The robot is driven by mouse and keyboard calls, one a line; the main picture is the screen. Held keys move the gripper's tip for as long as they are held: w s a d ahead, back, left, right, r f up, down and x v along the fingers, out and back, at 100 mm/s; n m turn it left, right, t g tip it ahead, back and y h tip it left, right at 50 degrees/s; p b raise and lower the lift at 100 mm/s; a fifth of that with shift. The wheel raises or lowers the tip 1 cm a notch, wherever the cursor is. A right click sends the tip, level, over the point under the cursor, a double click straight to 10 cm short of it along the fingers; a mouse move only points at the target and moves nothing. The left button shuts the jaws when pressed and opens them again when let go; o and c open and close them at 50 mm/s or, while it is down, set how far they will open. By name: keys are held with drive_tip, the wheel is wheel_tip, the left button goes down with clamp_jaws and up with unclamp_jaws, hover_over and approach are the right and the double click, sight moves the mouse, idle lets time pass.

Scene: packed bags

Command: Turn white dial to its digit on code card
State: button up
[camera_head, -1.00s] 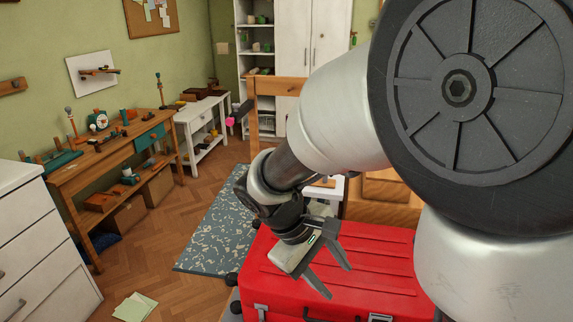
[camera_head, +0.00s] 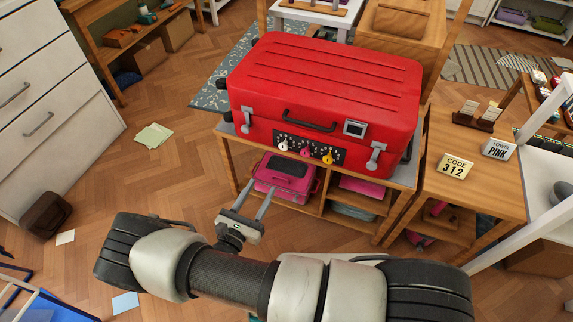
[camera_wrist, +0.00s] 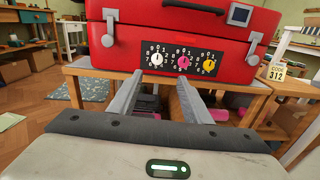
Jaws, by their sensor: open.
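The red suitcase (camera_head: 330,90) lies shut on a wooden stand. Its front carries a black panel with a white dial (camera_head: 283,146) at left, a pink dial (camera_head: 305,151) in the middle and a yellow dial (camera_head: 327,158) at right. In the wrist view the white dial (camera_wrist: 157,58) sits among printed digits; its exact setting is too small to tell. The code card (camera_head: 456,166) reads "CODE 312" on the wooden table to the right; it also shows in the wrist view (camera_wrist: 277,72). My gripper (camera_head: 257,202) is open and empty, in front of and below the dials, touching nothing.
The stand (camera_head: 232,160) has shelves holding a small pink case (camera_head: 285,175) and folded cloths. A card reading "TOWEL PINK" (camera_head: 498,149) stands near the code card. A white drawer cabinet (camera_head: 60,90) is at left. Floor before the stand is mostly clear.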

drive_tip(key=f, duration=0.1)
drive_tip(key=b, duration=0.2)
approach(283, 148)
drive_tip(key=shift+n+y, duration=0.3)
drive_tip(key=x, duration=0.7)
drive_tip(key=shift+w+d, duration=0.25)
drive_tip(key=shift+w, duration=0.1)
drive_tip(key=c, duration=1)
